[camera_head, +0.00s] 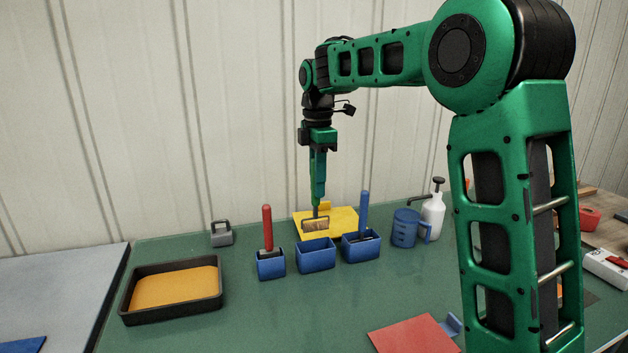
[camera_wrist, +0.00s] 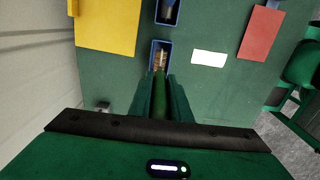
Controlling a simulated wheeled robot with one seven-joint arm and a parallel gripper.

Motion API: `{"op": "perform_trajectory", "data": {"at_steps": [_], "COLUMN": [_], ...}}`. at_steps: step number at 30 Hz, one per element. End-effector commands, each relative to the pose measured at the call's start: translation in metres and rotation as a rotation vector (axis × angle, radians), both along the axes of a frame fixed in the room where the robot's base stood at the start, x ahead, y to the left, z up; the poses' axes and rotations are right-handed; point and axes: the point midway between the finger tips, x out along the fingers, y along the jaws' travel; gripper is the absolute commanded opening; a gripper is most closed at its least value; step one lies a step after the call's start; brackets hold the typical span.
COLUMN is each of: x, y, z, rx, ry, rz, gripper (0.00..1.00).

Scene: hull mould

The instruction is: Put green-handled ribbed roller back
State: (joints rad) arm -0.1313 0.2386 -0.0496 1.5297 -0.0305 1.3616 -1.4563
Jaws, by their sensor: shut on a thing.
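My gripper (camera_head: 318,198) points down and is shut on the handle of the green-handled ribbed roller (camera_head: 315,225). The roller hangs upright with its brownish ribbed head lowest. In the wrist view the green handle (camera_wrist: 160,104) lies between the fingers. The middle blue holder (camera_head: 316,257) looks empty and stands below the roller head in the head view. In the wrist view the head overlaps this holder's opening (camera_wrist: 154,45); I cannot tell whether it is inside the rim.
A red-handled tool (camera_head: 267,228) stands in the left blue holder (camera_head: 270,267), a blue-handled one (camera_head: 363,212) in the right holder (camera_head: 360,250). A yellow sheet (camera_head: 343,217) lies behind.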

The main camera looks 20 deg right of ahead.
Motion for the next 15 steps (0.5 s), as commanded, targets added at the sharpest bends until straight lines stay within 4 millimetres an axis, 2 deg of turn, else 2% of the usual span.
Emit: {"op": "perform_trajectory", "data": {"at_steps": [15], "x": [-0.001], "y": [0.000], "z": [-0.054], "rx": [0.000], "ry": [0.002], "rz": [-0.002], "gripper": [0.00]}}
